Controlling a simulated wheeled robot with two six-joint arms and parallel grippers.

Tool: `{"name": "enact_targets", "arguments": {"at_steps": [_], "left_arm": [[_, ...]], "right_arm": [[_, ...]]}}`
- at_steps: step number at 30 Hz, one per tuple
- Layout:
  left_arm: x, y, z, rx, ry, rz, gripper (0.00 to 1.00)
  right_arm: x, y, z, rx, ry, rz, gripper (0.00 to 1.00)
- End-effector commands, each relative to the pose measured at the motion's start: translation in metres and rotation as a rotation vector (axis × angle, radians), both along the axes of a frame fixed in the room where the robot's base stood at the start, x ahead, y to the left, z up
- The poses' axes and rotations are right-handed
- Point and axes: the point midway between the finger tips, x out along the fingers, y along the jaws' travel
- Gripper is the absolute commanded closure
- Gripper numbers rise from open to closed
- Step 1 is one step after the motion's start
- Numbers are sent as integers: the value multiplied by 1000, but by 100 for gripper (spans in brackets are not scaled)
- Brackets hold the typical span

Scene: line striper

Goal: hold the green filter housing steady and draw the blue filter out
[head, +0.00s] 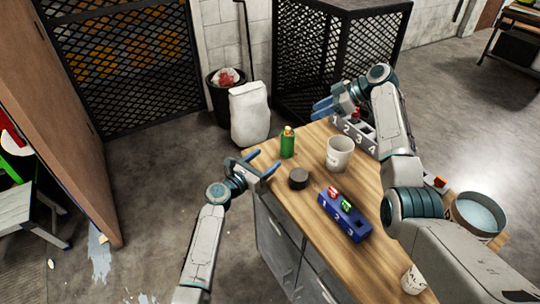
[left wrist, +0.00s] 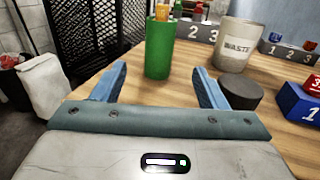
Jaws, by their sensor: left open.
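The green filter housing (head: 287,144) stands upright near the far left edge of the wooden bench. In the left wrist view the housing (left wrist: 173,50) is just beyond the fingertips, with an orange-tan piece (left wrist: 162,10) at its top. I see no blue filter in it. My left gripper (head: 263,163) is open and empty, apart from the housing, its fingers pointing towards it. My right gripper (head: 322,108) is over the far end of the bench near a grey numbered rack; its fingers are small and partly overlapped, so their opening is unclear.
A dark round lid-like puck (head: 298,179) and a white waste cup (head: 339,154) stand near the housing. A blue numbered rack (head: 345,220) holds red and green pieces. The grey rack (head: 368,145) is at the back right. A round pan (head: 478,216) is at the right.

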Motion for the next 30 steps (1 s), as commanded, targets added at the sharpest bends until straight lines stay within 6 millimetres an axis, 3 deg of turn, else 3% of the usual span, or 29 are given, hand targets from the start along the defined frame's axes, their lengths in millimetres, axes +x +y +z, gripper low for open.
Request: {"name": "enact_targets", "arguments": {"at_steps": [16, 30], "left_arm": [[71, -51, 1, 0, 0, -1, 33], [84, -61, 0, 1, 0, 0, 33]], "right_arm": [[0, 0, 0, 0, 0, 0, 64], [0, 0, 0, 0, 0, 0, 64]]}}
